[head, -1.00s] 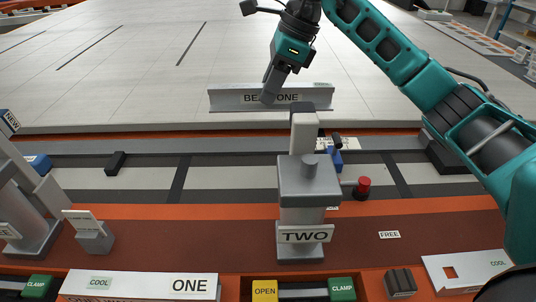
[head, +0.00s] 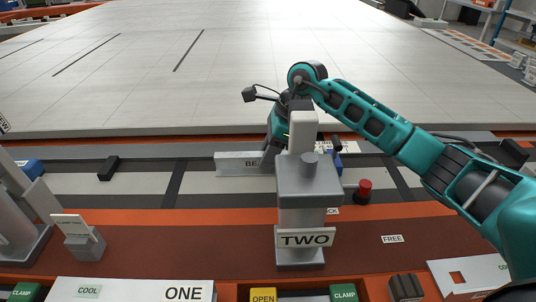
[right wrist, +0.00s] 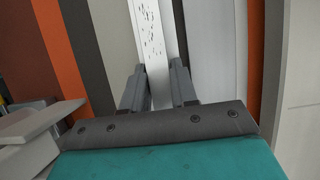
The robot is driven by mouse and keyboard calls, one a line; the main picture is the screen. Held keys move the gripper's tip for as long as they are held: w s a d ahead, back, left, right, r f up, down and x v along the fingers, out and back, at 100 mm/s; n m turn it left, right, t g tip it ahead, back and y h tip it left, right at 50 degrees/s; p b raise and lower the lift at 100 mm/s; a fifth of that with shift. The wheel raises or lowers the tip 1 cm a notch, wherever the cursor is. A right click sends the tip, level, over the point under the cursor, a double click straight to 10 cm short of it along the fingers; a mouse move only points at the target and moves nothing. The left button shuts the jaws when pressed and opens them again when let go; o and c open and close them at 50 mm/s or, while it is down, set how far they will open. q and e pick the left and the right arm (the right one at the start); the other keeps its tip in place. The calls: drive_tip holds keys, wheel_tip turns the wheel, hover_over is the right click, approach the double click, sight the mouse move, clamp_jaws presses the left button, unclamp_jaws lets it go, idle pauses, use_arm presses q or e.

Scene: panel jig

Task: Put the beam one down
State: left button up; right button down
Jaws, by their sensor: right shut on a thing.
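In the right wrist view the beam (right wrist: 152,50) runs between the two fingers (right wrist: 158,90). My left gripper is not in view.
The large pale panel (head: 200,70) lies behind. A black block (head: 108,168) and a red button (head: 364,190) are on the strips to either side. A white plate marked ONE (head: 130,292) and an OPEN button (head: 263,295) are at the front.

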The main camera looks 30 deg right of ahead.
drive_tip(key=c, duration=1.2)
unclamp_jaws()
drive_tip(key=shift+o, duration=0.2)
drive_tip(key=p+v, duration=0.1)
drive_tip(key=v, duration=1.1)
